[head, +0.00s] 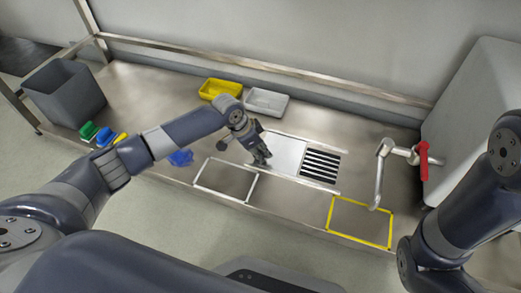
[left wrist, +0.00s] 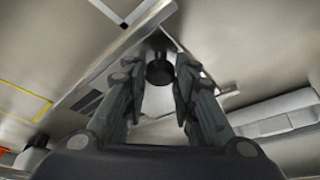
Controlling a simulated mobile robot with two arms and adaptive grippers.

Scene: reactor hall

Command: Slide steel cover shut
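The steel cover (head: 284,152) is a pale flat plate in the worktop, seen in the middle of the head view. Just right of it, a dark slotted opening (head: 320,165) with light bars lies uncovered. My left gripper (head: 262,160) is at the cover's left end, pointing down. In the left wrist view its two fingers (left wrist: 161,75) are apart, with a round black knob (left wrist: 159,70) between them. The head view hides the knob behind the gripper. My right arm shows at the right, but its gripper is out of view.
A yellow tray (head: 220,88) and a grey tray (head: 266,102) stand behind my left gripper. A blue crumpled item (head: 181,157) lies left of it. White (head: 226,162) and yellow (head: 360,200) outlines mark the front. A red-handled tap (head: 423,161) stands right.

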